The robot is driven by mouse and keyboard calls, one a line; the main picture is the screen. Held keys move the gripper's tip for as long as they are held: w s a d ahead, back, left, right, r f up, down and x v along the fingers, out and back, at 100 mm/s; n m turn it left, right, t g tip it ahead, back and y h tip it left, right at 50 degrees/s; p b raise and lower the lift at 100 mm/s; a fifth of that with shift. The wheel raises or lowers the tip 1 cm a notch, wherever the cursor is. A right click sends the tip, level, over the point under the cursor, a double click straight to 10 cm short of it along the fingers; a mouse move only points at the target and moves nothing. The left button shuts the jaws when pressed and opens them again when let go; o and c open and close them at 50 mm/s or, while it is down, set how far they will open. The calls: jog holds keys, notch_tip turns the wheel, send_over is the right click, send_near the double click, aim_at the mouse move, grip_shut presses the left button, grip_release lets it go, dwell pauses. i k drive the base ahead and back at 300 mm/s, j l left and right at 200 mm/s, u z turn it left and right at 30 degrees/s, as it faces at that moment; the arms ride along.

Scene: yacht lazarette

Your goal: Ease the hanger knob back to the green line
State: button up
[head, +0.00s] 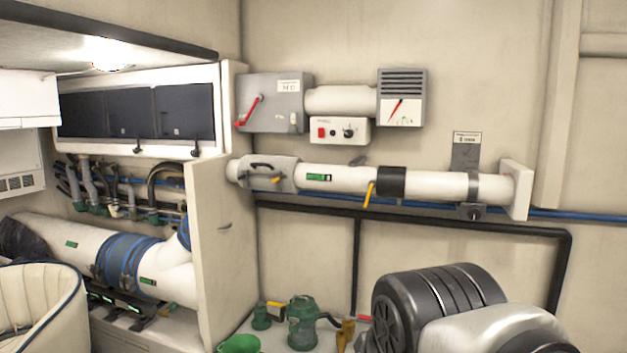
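The pipe hanger (474,186) is a grey strap around the right part of the white wall pipe (435,182). Its grey plate with a small label (466,138) rises above the pipe. A small dark round knob (474,213) sits on the bracket just below the pipe. It is too small to tell how the knob is turned, and I cannot make out a green line on it. My gripper is not in view. Dark and light rounded parts at the bottom right look like my arm, below the hanger and apart from it.
A yellow lever (369,194) hangs from the pipe left of a black sleeve (391,182). A grey box with a red lever (273,103) and a gauge box (402,97) are above. Black piping (420,222) runs below. A green strainer (302,323) stands low in the middle.

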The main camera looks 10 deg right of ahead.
aim_at(473, 213)
jog(key=i+j+z, duration=0.15)
jog(key=z, duration=0.3)
jog(key=j+z, duration=0.25)
jog(key=z, duration=0.25)
jog(key=i+j+z, duration=0.1)
jog(key=j+z, duration=0.2)
jog(key=z, duration=0.15)
jog(key=j+z, duration=0.65)
jog(key=j, duration=0.15)
